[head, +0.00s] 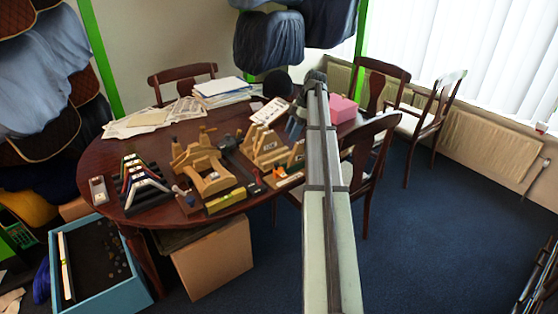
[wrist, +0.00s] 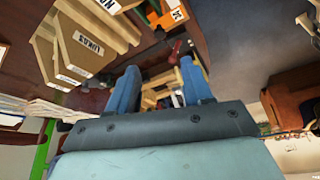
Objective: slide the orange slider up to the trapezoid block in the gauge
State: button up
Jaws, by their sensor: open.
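My gripper (wrist: 160,88) is open, its two blue fingers apart with nothing held between them in the wrist view. In the head view its blue fingers (head: 294,128) show beside the right end of the wooden fixtures on the table. A small orange piece (head: 283,172), likely the slider, sits low in the right wooden fixture (head: 268,152). An orange part with a white label (wrist: 177,17) shows at the top of the wrist view, beyond the fingers and apart from them. I cannot clearly tell the trapezoid block or the gauge from the other wooden parts.
A dark round-ended table (head: 150,150) carries another wooden fixture (head: 205,165), a rack of coloured angled pieces (head: 140,182), papers (head: 222,92) and a pink box (head: 342,108). Chairs (head: 372,150) stand close on the right. A blue tray (head: 135,284) is at the lower left.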

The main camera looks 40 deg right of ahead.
send_near(282, 172)
jog(key=w+a+f, duration=0.1)
jog(key=w+f, duration=0.1)
jog(key=w+a+f, duration=0.2)
jog(key=shift+a+f, duration=0.3)
dwell(0.3)
grip_shut()
dwell(0.5)
